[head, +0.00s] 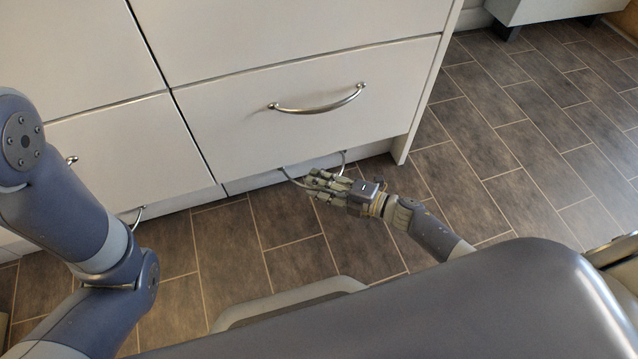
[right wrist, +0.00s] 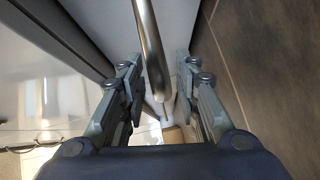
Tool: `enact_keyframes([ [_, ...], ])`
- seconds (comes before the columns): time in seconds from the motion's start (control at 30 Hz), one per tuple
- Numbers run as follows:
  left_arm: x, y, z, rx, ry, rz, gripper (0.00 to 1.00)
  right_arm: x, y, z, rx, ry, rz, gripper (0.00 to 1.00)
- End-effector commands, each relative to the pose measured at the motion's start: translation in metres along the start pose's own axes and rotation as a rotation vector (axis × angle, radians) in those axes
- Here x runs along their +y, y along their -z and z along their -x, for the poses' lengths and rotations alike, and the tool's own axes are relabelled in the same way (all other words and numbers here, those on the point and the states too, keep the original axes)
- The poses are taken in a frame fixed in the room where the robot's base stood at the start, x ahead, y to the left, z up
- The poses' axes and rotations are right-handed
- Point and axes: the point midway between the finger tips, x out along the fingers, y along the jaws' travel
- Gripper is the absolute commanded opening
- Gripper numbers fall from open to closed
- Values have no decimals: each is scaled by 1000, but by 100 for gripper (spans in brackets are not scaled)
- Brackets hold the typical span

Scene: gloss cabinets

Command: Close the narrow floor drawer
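The narrow floor drawer (head: 258,180) is the low white front at floor level, under the wide drawer. Its curved metal handle (head: 343,160) is partly hidden behind my right gripper (head: 312,184). Whether the drawer stands slightly out or flush is hard to tell. In the right wrist view, the handle bar (right wrist: 149,50) runs between the two fingers of my right gripper (right wrist: 159,75). The fingers are spread, with a gap visible on each side of the bar. My left arm shows at the left of the head view, but its gripper is out of frame.
The wide white drawer (head: 300,120) above is shut and has an arched handle (head: 318,105). Another low handle (head: 133,215) is at the left. The grey tiled floor (head: 500,165) is clear to the right, up to another cabinet (head: 545,8) at the back.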

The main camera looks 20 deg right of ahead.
Motion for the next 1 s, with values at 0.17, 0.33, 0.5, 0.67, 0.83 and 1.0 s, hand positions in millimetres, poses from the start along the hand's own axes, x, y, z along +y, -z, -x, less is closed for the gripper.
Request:
enact_keyframes([
  [0.17, -1, -7, 2, -15, 4, 2, 91, -1, 1, 2, 2, 1, 0, 30],
  [0.33, 0, -6, 1, -12, 3, 2, 91, -2, 1, 19, 2, 4, -1, 30],
  [0.5, 0, -5, 1, -10, 2, 1, 91, -2, 1, 55, 2, 5, -1, 30],
  [0.67, 0, -4, 1, -9, 1, 1, 91, -2, 1, 88, 2, 5, 1, 30],
  [0.83, 0, -4, 1, -8, 1, 1, 91, -1, 0, 111, 2, 2, 0, 30],
  [1.0, 0, -4, 0, -8, 1, 1, 91, 0, 0, 119, 2, 1, -1, 30],
])
